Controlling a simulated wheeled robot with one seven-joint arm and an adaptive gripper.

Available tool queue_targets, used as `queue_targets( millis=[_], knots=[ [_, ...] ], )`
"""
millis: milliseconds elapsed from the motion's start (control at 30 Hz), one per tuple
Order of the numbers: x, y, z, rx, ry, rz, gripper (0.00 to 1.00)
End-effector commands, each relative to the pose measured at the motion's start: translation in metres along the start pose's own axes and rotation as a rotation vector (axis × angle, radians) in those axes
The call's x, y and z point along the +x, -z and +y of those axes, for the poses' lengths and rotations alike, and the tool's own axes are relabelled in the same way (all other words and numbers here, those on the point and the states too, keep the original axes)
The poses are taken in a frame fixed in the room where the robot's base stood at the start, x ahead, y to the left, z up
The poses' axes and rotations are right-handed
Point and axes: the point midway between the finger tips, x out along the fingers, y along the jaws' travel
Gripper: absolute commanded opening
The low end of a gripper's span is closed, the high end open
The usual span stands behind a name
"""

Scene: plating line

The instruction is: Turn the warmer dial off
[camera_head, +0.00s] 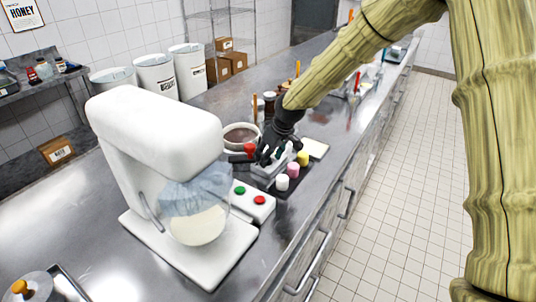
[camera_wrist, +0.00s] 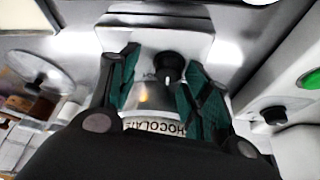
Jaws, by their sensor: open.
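The warmer dial (camera_wrist: 168,66) is a round black knob with a pale pointer mark, on the front of a light-coloured warmer (camera_wrist: 115,38) in the wrist view. My gripper (camera_wrist: 161,62) is open, with one green-padded finger on each side of the dial. I cannot tell whether the fingers touch it. A label reading CHOCOLATE (camera_wrist: 155,126) shows below the dial in that view. In the head view my gripper (camera_head: 266,156) is beside a white pot of brown chocolate (camera_head: 240,134), and it hides the dial there.
A white mixer (camera_head: 155,125) with a bowl stands left of my gripper, with a box bearing green and red buttons (camera_head: 252,200) beside it. Small white, pink and yellow items (camera_head: 293,170) stand close on the right. Another black knob (camera_wrist: 273,114) shows at right in the wrist view.

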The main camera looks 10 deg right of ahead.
Motion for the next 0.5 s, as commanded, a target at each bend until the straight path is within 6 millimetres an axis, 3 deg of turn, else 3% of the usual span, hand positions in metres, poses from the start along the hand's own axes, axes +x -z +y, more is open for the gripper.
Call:
queue_targets(
  millis=[367,500],
  knots=[
    [0.011,0.003,0.003,0.001,0.003,-0.007,0.47],
    [0.013,0.003,0.003,0.001,0.004,-0.008,0.25]
  ],
)
